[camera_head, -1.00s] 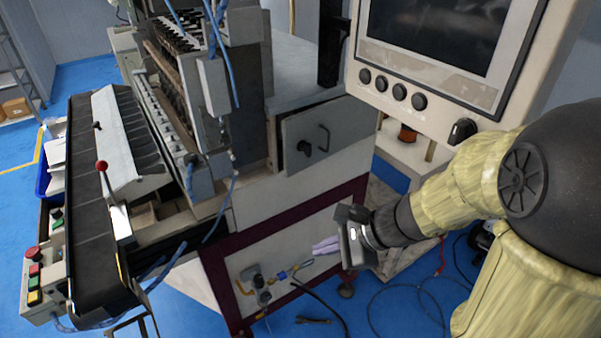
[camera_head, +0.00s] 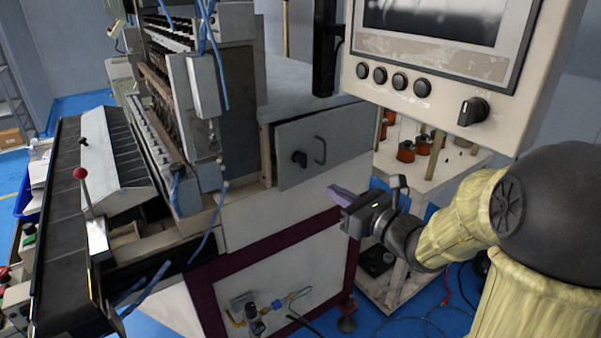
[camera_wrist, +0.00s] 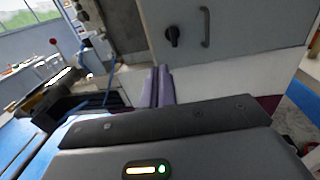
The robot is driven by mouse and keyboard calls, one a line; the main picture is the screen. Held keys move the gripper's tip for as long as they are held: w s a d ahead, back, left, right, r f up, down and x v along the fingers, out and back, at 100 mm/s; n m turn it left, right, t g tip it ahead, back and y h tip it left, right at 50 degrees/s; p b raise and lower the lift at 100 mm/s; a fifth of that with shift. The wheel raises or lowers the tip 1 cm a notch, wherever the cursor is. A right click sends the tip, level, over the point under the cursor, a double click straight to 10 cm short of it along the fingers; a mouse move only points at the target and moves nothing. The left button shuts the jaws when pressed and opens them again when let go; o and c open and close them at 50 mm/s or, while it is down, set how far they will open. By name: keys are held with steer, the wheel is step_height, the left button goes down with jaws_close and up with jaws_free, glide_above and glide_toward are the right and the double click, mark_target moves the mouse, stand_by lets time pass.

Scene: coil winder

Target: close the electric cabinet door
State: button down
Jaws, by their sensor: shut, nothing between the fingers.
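The electric cabinet door (camera_head: 335,148) is a grey panel with a black knob and a bar handle on the machine's front. A dark gap shows along its left edge, so it looks a little ajar; how far is hard to tell. In the wrist view the door (camera_wrist: 240,55) fills the upper right, with knob and handle near the top. My gripper (camera_head: 335,193) is shut and empty, its purple fingers below the door's lower right part. In the wrist view the fingers (camera_wrist: 160,86) point toward the door's lower left; I cannot tell whether they touch it.
A white rack with orange spools (camera_head: 406,152) stands behind the gripper. The conveyor (camera_head: 65,250) is at the left. Blue floor with loose cables lies at the lower right.

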mark_target(287, 163)
steer(key=x, duration=1.4)
steer(key=shift+w+f+p, duration=0.1)
steer(key=shift+p, duration=0.3)
steer(key=shift+s+a, duration=0.1)
steer(key=shift+s, duration=0.1)
steer(key=shift+w, duration=0.1)
